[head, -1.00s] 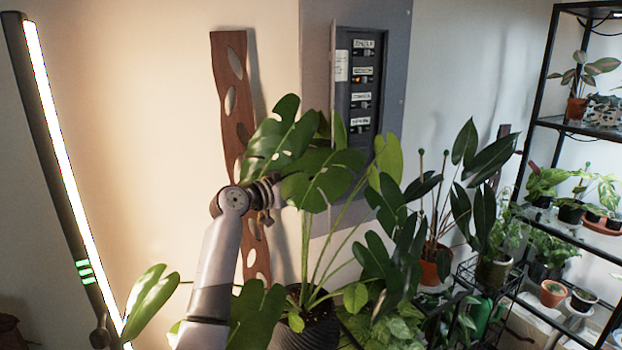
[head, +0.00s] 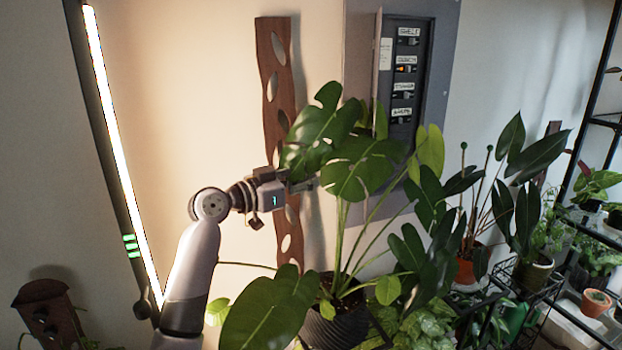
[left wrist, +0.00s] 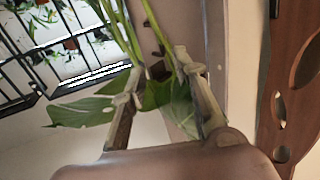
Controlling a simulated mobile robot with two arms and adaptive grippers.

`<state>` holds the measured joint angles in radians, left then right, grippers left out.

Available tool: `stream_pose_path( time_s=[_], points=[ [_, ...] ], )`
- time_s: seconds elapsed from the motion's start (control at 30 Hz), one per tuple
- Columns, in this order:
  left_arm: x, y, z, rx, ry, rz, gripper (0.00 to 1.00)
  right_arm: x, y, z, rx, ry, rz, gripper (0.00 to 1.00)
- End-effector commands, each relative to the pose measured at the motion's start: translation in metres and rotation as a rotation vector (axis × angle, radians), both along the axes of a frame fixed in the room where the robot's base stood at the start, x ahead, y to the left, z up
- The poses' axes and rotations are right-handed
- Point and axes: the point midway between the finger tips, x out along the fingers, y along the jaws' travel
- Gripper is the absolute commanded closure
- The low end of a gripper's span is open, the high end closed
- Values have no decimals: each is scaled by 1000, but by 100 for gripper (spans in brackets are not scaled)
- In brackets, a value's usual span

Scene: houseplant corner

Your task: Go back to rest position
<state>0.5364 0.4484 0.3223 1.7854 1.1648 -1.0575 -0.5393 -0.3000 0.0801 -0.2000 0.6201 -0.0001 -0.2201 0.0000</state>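My left gripper (head: 308,184) is in front of the perforated wooden board, beside the big monstera (head: 360,180). Monstera leaves hang close above its tip. In the left wrist view its two fingers (left wrist: 165,85) stand apart, with green stems and a leaf (left wrist: 90,110) showing between and beyond them. I see nothing gripped; whether a finger touches the leaf I cannot tell. My right gripper is in neither view.
A lit tube lamp (head: 125,165) leans at the left, with a dark wooden object (head: 48,310) below. The wooden board (head: 270,90) hangs on the wall. More potted plants and a black shelf rack (head: 590,110) crowd the right. The wall between lamp and board is clear.

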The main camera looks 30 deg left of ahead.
Motion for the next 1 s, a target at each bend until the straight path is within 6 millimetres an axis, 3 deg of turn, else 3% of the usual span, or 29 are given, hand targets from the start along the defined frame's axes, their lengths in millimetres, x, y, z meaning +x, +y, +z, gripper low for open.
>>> stream_pose_path(
  time_s=[0.33,0.47,0.57,0.67,0.77,0.9,1.0],
  points=[
    [0,0,0,0,1,0,73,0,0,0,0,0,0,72],
    [-1,-8,-21,16,43,-3,73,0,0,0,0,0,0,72],
    [-8,-26,-66,54,137,-6,73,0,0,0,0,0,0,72],
    [-26,-51,-131,113,275,-5,73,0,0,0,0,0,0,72],
    [-58,-75,-198,175,427,1,73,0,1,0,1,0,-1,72],
    [-119,-104,-282,253,636,24,73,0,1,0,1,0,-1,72],
    [-174,-121,-329,300,780,53,73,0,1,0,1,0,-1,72]
  ],
)
